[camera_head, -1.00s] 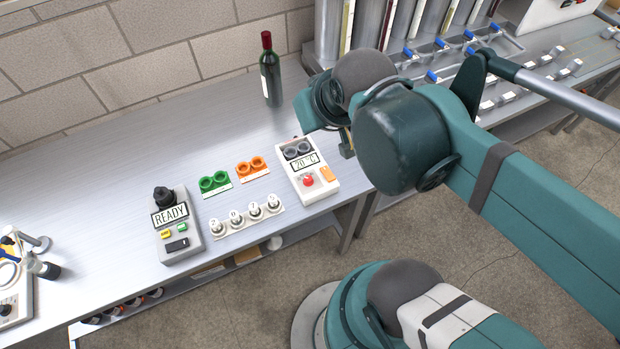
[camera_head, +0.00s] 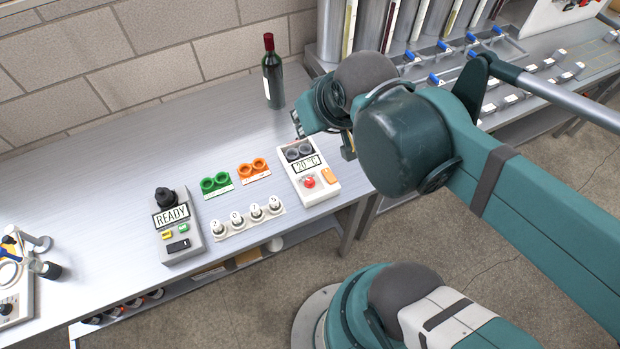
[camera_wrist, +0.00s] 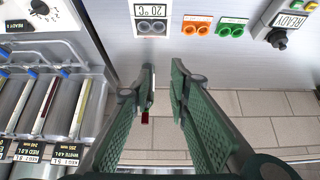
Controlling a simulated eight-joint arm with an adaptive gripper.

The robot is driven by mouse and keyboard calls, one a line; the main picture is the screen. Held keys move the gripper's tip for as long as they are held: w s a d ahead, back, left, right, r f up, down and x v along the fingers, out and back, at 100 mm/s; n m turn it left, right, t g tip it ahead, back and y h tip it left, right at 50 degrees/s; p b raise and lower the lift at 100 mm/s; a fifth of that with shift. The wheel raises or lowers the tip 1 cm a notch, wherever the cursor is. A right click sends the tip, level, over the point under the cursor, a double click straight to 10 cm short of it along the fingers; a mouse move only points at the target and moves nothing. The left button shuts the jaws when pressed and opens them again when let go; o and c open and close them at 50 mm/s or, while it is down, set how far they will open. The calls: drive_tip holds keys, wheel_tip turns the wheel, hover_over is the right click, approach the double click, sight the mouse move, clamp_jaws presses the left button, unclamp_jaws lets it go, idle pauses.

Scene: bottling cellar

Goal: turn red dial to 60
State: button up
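A white box (camera_head: 320,199) stands near the bench's right end, with a display reading 20 °C (camera_head: 306,164). A round red knob (camera_head: 309,182) sits below the display; I cannot read any scale around it. In the wrist view the box's display (camera_wrist: 150,11) shows upside down at the top edge, and the red knob is out of frame. My gripper (camera_wrist: 162,68) is open and empty, its two green fingers apart with bare bench between their tips. In the head view my wrist (camera_head: 325,105) is just behind and right of the box, and most of my gripper is hidden.
Green rings (camera_head: 215,184), orange rings (camera_head: 253,168) and a row of white numbered knobs (camera_head: 247,217) lie left of the box. A grey READY box (camera_head: 181,245) is farther left. A wine bottle (camera_head: 272,75) stands behind, near my wrist. The bench's left half is mostly clear.

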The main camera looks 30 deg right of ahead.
drive_tip(key=o, duration=0.3)
drive_tip(key=m+g+p, duration=0.1)
drive_tip(key=m+g, duration=0.6)
drive_tip(key=m, duration=0.2)
hover_over(310, 180)
drive_tip(key=shift+f, duration=8.8)
drive_tip(key=shift+f, duration=0.2)
drive_tip(key=shift+f+b, duration=0.8)
drive_tip(key=shift+f, duration=2.9)
drive_tip(key=c, duration=0.9)
